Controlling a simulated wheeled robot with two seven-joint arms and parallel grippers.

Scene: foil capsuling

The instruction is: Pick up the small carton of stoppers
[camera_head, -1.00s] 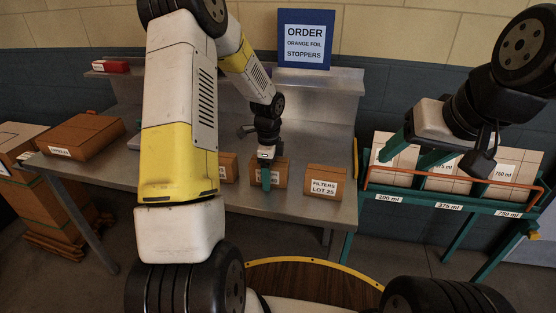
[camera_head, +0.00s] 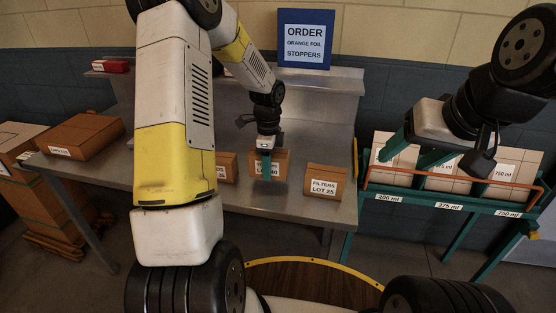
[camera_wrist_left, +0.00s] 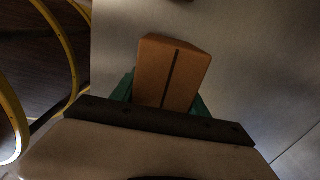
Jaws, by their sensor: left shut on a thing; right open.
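A small brown carton (camera_head: 282,168) is between the green fingers of my left gripper (camera_head: 267,168) at the metal bench. Its white label is partly covered by a finger, so I cannot read it in full. My left gripper is shut on this carton, which appears slightly above the bench top. In the left wrist view the carton (camera_wrist_left: 172,70) stands out between the fingers, with a dark strip along its top. My right gripper (camera_head: 415,152) is open and empty, at the right in front of the bottle-carton rack.
A carton labelled FILTERS LOT 25 (camera_head: 324,182) stands close to the right of the held one. Another carton (camera_head: 227,167) stands close to its left, partly behind my arm. A larger carton (camera_head: 87,136) lies at the bench's left. The green rack (camera_head: 450,205) stands at the right.

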